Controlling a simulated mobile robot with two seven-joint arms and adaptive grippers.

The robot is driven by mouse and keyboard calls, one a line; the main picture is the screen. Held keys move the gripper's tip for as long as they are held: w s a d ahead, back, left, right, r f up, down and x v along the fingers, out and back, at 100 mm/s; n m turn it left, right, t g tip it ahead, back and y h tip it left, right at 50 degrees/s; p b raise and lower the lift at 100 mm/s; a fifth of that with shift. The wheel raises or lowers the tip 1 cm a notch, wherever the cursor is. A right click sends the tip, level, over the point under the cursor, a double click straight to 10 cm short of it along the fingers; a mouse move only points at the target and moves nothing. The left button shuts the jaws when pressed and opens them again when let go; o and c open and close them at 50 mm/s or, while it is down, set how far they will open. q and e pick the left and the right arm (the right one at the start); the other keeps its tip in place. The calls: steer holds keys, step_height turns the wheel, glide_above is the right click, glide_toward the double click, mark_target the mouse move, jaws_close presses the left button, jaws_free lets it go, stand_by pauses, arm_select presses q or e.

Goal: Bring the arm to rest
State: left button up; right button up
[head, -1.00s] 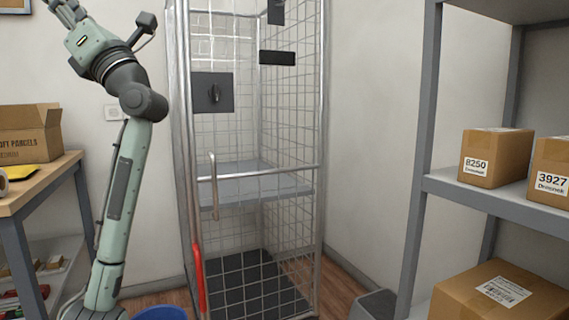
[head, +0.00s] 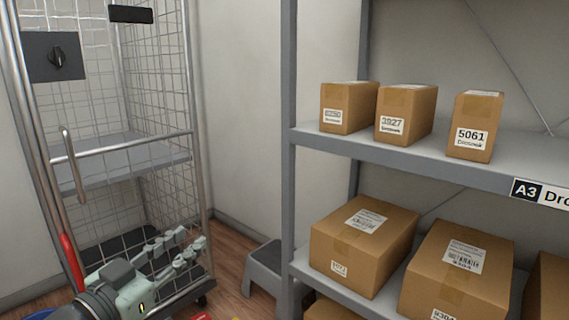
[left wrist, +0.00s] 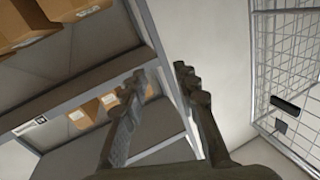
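My left gripper (head: 192,240) is low at the bottom left of the head view, in front of the wire cage trolley, its fingers pointing right. In the left wrist view my left gripper (left wrist: 160,75) shows two dark fingers standing apart with only empty space between them, so it is open and holds nothing. The upper part of my left arm is outside the head view. My right gripper is in neither view.
The wire cage trolley (head: 160,134) stands at the left. A grey shelf rack (head: 287,150) at the right bears several parcels, one a box labelled 5061 (head: 476,112). A grey step stool (head: 262,268) stands between them on the wooden floor. The wall behind is bare.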

arm_select(q)
steer(key=s+a+f+m+g+y, duration=0.1)
steer(key=s+a+f+g+y, duration=0.25)
steer(key=s+f, duration=0.6)
steer(key=s+a+f+g+y, duration=0.35)
steer(key=s+f, duration=0.25)
steer(key=f, duration=0.6)
steer(key=d+n, duration=0.4)
steer(key=d, duration=0.2)
steer(key=s+a+f+g+p, duration=0.2)
steer(key=f, duration=0.2)
steer(key=s+a+f+n+g+y+p, duration=0.1)
steer(key=s+a+f+g+p, duration=0.1)
steer(key=f, duration=0.3)
steer(key=s+a+f+g+p, duration=0.2)
steer(key=s+a+f, duration=0.1)
steer(key=f, duration=0.2)
steer(key=shift+a+f+n+g+p, duration=0.15)
steer(key=shift+a+n+g+p, duration=0.15)
steer(key=shift+a+p, duration=0.1)
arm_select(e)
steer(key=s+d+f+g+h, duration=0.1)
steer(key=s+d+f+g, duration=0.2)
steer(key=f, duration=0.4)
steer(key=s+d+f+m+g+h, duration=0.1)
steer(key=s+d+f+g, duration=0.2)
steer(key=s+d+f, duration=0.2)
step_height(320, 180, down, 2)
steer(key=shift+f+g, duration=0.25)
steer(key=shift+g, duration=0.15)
